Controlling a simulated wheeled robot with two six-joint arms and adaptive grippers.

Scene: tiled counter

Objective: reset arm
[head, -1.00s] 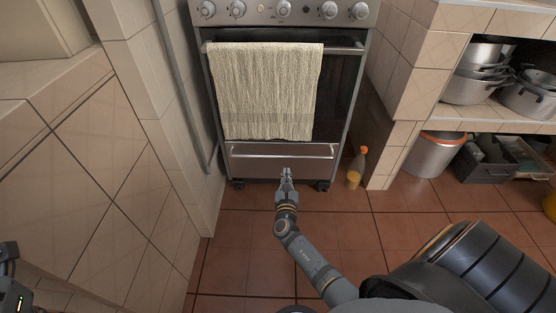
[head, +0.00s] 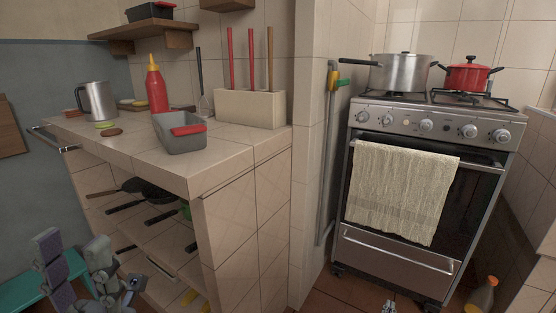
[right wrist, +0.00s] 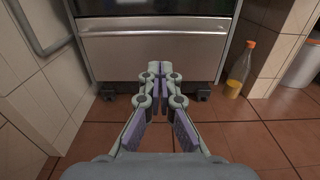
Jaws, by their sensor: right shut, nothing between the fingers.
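My right gripper (right wrist: 160,72) points at the lower front of the stove in the right wrist view. Its two fingers meet at the tips with nothing between them. In the head view only its tip (head: 388,306) shows at the bottom edge, below the stove drawer. My left gripper (head: 74,248) is at the lower left of the head view, in front of the counter's shelves. Its two fingers stand apart with nothing seen between them. The stove (head: 440,115) has a closed drawer (head: 390,258) and a towel (head: 400,190) over its oven handle.
Pans sit on shelves below. A bottle (right wrist: 240,68) stands right of the stove. Floor (right wrist: 210,135) before the stove is clear.

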